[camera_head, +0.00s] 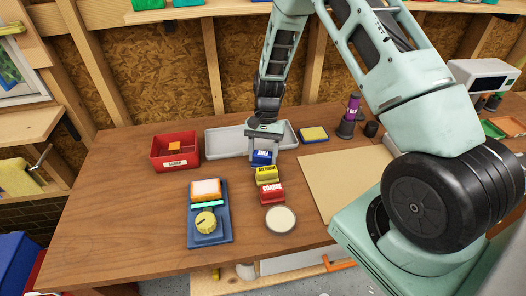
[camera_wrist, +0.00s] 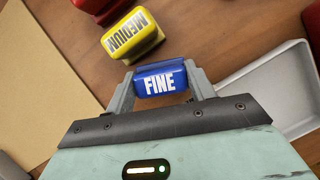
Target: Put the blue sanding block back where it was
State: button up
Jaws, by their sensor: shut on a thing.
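The blue sanding block marked FINE (camera_head: 262,157) is between the fingers of my gripper (camera_head: 263,150), which is shut on it. The wrist view shows the blue block (camera_wrist: 161,80) with a finger against each end. Just in front of it in the head view is a yellow block marked MEDIUM (camera_head: 267,176), then a red block marked COARSE (camera_head: 271,193), roughly in a row. The yellow block (camera_wrist: 132,35) also shows in the wrist view. I cannot tell whether the blue block touches the table.
A grey tray (camera_head: 225,142) lies behind my gripper. A round pale disc (camera_head: 281,219) lies in front, and a tan board (camera_head: 330,178) to the right. The table's left side is clear.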

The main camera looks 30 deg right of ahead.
jog(key=shift+f, duration=0.2)
jog(key=o, duration=1)
jog(key=shift+o, duration=0.2)
jog(key=shift+r, duration=0.1)
